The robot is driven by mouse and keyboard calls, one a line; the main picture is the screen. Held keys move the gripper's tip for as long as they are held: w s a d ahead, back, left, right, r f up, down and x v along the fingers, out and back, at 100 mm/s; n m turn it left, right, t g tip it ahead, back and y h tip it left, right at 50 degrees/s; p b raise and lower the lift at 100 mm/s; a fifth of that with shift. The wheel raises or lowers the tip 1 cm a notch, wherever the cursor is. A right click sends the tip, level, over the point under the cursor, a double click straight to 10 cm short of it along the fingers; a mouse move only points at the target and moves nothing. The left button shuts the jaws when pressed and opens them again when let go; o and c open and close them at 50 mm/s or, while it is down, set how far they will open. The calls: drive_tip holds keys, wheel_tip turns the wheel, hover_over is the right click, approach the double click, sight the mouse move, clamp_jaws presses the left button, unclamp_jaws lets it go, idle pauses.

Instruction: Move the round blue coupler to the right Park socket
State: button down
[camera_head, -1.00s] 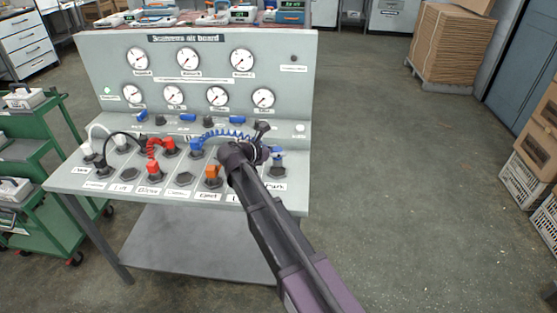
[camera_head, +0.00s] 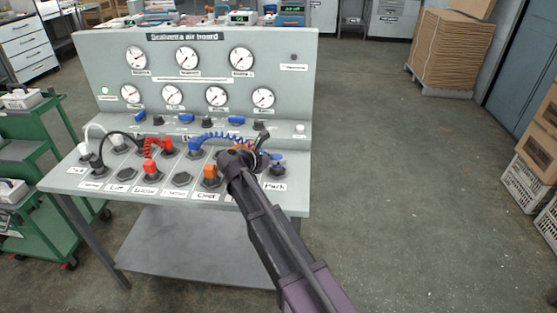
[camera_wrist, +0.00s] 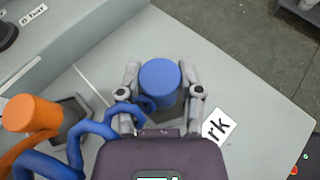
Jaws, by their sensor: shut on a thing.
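The round blue coupler (camera_wrist: 160,78) is between the two fingers of my gripper (camera_wrist: 161,93), which is shut on it. A blue hose (camera_wrist: 92,130) runs from its side to the left. The coupler is at the right Park socket (camera_head: 277,169), beside the Park label (camera_head: 275,187). A dark base shows under the coupler in the wrist view. I cannot tell whether it is fully seated.
An orange coupler (camera_wrist: 32,113) stands to the left with its hose. Red couplers (camera_head: 151,166) and another blue coupler (camera_head: 195,146) stand farther left. The gauge panel (camera_head: 200,60) rises behind.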

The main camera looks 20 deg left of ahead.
drive_tip(key=shift+f, duration=0.15)
drive_tip(key=shift+c, duration=1.3)
unclamp_jaws()
drive_tip(key=shift+r, duration=0.2)
drive_tip(key=shift+s+a+r, duration=0.1)
drive_tip(key=shift+s+r, duration=0.05)
drive_tip(key=shift+s, duration=0.05)
drive_tip(key=p+v, duration=0.4)
drive_tip(key=v, duration=0.7)
drive_tip(key=shift+s+p, duration=0.2)
drive_tip(key=shift+p, duration=0.1)
